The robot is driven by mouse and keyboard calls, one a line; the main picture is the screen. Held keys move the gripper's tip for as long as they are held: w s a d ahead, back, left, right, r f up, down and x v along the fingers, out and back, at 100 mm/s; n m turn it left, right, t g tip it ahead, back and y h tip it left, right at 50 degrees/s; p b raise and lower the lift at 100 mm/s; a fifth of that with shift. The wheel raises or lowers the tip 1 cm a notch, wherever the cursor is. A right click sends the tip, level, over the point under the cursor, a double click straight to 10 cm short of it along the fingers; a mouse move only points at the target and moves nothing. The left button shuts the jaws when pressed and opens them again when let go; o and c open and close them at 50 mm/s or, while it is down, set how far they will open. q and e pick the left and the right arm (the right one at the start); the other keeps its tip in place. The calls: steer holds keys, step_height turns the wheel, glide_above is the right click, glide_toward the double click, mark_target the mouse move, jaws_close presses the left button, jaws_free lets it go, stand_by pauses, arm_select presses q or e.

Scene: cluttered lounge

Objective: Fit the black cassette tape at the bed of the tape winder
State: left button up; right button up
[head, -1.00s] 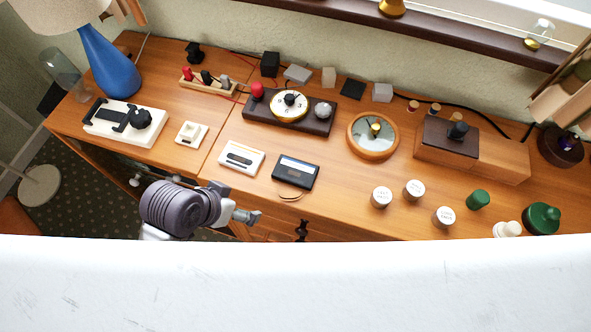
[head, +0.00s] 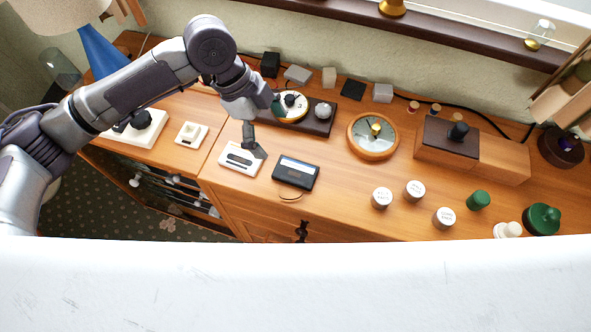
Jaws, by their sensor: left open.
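The black cassette tape (head: 296,173) lies flat on the wooden desk, with a pale label strip along its upper part and a tan loop at its front edge. My left gripper (head: 267,128) is open and empty, up and left of the black cassette. Its lower finger overlaps the white cassette (head: 238,160) in the picture; I cannot tell whether they touch. My right gripper is not in view.
A dark panel with a dial (head: 318,124) lies behind the gripper. A round wooden clock-like dial (head: 373,136) and several small capped jars (head: 415,190) are to the right.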

arm_select(q)
glide_above(295, 171)
steer(key=a, duration=0.2)
steer(key=f, duration=0.4)
steer(key=w+f, duration=0.1)
steer(key=f, duration=0.2)
steer(key=shift+a, duration=0.2)
steer(key=p+x, duration=0.1)
steer(key=x, duration=0.4)
steer(key=shift+s+f, duration=0.1)
steer(key=shift+f, duration=0.25)
steer(key=shift+a, duration=0.1)
steer(key=c, duration=1.2)
steer(key=shift+c, duration=0.2)
steer(key=shift+r, duration=0.1)
